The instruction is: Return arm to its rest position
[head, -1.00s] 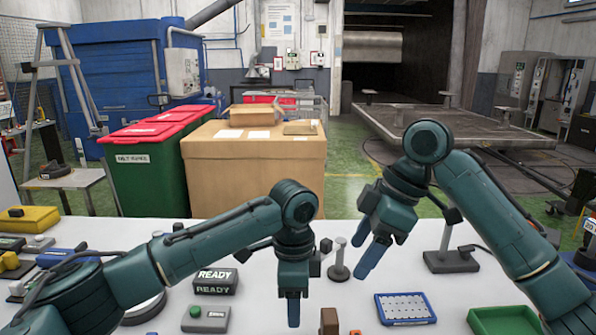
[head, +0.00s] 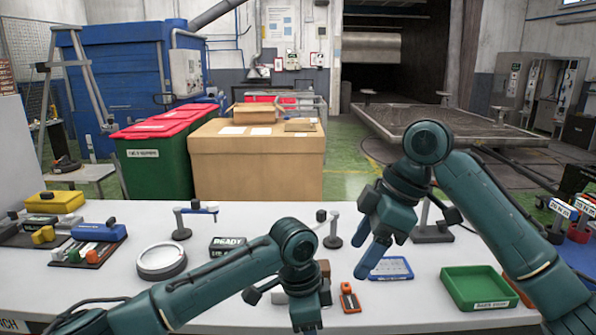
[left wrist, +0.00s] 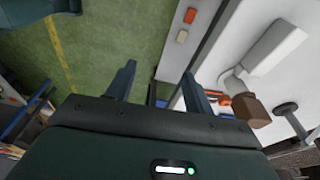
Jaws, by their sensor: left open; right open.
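My left arm, dark teal, comes in from the lower left in the head view. Its gripper (head: 306,318) points down at the bottom edge, its fingertips cut off or hidden. In the left wrist view the left gripper (left wrist: 160,85) has two fingers wide apart with nothing between them, with green floor and the white table edge beyond. My right arm comes in from the right.
The white table (head: 100,290) carries a green tray (head: 478,305), a blue perforated tray (head: 385,276), a round ring-like dish (head: 161,262), a READY block (head: 226,243) and a small orange-and-dark item (head: 349,298). A cardboard box (head: 258,165) stands behind.

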